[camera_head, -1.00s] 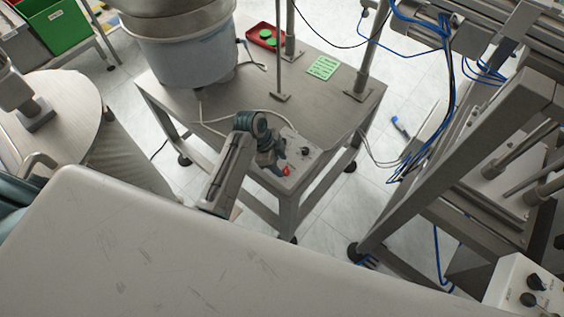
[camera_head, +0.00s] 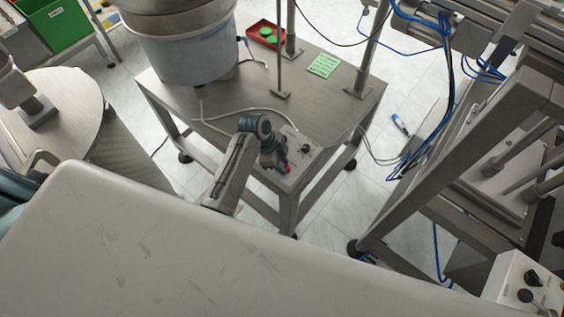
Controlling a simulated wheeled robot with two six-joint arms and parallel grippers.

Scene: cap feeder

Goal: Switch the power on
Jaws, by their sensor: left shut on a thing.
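A small grey control box (camera_head: 297,137) sits at the front right corner of the metal feeder table. A black knob (camera_head: 305,148) and a red switch (camera_head: 287,169) are on it. My left gripper (camera_head: 283,166) reaches over the box from the left and is shut on the red switch, whose lower part shows by the fingertips. The gripper covers much of the switch and the left part of the box, so the switch's exact setting is hidden. My right gripper is not in view.
The metal table (camera_head: 240,95) carries a large bowl feeder (camera_head: 185,50), a red tray (camera_head: 262,30) with green caps and a green note (camera_head: 323,66). Upright posts and loose cables stand nearby. Another control box (camera_head: 512,277) is at the lower right.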

